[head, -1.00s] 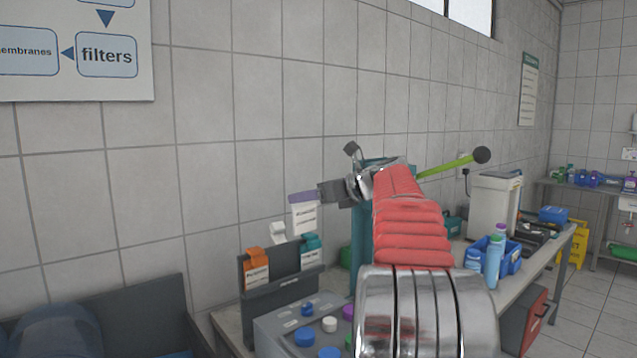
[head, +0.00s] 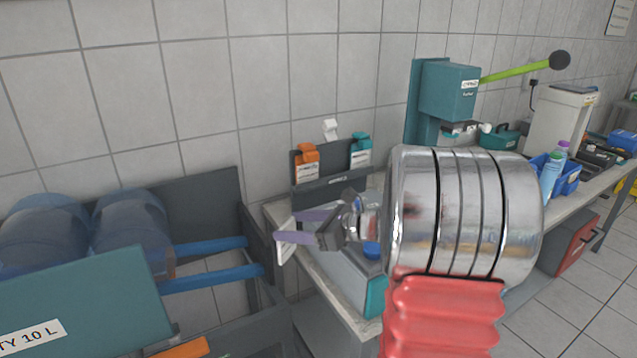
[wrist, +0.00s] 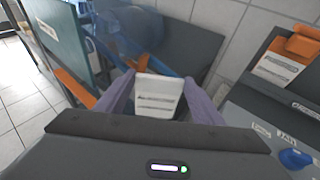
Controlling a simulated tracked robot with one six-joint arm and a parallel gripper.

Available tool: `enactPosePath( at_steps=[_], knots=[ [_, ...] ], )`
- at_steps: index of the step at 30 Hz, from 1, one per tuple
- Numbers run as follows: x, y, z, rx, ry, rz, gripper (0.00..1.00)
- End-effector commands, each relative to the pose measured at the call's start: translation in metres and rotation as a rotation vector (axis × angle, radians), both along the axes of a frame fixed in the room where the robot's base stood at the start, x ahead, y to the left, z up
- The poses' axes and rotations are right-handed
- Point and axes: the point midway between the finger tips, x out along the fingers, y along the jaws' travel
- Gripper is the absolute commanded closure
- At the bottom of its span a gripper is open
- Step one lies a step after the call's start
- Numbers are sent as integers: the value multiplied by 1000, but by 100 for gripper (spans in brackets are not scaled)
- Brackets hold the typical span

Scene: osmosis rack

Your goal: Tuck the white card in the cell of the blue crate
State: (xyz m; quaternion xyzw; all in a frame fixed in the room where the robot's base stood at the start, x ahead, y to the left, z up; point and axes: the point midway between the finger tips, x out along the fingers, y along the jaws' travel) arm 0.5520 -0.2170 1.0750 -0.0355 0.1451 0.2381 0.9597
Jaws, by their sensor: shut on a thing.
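My gripper (head: 290,228) has purple fingers shut on the white card (head: 284,250), held above the left end of the bench. In the wrist view the card (wrist: 157,98) sits between the two purple fingers, with printed lines on its face. A blue crate (head: 572,184) stands on the bench further along at the right, with bottles in and beside it. My gripper is well to the left of it and apart from it. The inside of the crate and its cells cannot be made out. My arm hides part of the bench.
A dark rack (head: 330,189) holds an orange-clipped card (head: 308,168) and a teal-clipped card (head: 360,150). A teal press (head: 448,92) with a green lever stands behind my arm. At left, a dark frame (head: 205,215) holds blue cylinders (head: 130,225) behind a teal panel (head: 85,310).

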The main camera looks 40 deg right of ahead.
Motion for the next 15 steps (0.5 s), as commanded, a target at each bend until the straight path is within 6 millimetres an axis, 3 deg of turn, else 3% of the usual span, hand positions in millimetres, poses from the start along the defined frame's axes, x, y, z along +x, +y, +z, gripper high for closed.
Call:
enactPosePath(
  at_steps=[1,6,15],
  knots=[
    [-1,14,-19,7,6,29,70],
    [-5,57,-72,6,7,120,70],
    [-10,120,-151,4,4,254,70]
  ],
)
